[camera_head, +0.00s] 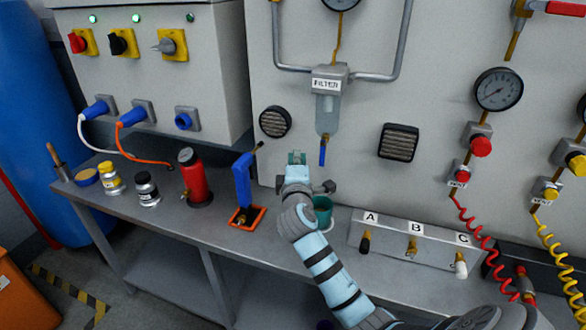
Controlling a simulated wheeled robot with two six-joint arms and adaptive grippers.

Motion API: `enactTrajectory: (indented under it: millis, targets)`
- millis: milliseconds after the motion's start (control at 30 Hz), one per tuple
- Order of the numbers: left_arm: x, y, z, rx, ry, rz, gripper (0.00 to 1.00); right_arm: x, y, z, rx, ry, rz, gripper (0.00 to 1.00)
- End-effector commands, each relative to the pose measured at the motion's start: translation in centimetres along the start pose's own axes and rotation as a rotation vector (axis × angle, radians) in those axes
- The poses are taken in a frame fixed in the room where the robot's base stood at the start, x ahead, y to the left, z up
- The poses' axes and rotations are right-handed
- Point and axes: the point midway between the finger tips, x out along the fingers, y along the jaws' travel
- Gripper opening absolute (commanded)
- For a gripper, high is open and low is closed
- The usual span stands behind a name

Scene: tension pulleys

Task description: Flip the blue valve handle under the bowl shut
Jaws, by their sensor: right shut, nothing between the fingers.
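The filter bowl (327,115) is a clear grey cup under the block labelled FILTER on the wall panel. The small blue valve handle (322,155) sits below the bowl and hangs straight down. My right gripper (296,158) is shut and empty, pointing up, to the left of the handle. It looks apart from the handle, though the depth between them is hard to judge. My left gripper is not in view.
A teal cup (322,212) stands on the bench below the bowl, partly behind my right gripper. A blue upright tool (243,180) and a red bottle (194,178) stand to the left. A box with taps A, B and C (393,236) is at the right.

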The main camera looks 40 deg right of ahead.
Motion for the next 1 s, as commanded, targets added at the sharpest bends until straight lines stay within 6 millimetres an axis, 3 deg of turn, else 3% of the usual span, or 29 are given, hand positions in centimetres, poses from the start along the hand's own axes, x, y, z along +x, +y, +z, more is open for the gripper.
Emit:
enactTrajectory:
  millis: [233, 633, 1000]
  targets:
    - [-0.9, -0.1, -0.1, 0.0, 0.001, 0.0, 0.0, -1.1, 0.1, 2.6, -0.002, 0.002, -0.001, 0.0]
    - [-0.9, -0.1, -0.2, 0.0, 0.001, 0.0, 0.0, -1.2, 0.1, 2.8, -0.003, 0.003, -0.002, 0.0]
    - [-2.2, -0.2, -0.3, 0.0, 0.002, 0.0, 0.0, -1.1, 0.1, 3.1, -0.057, -0.002, -0.021, 0.0]
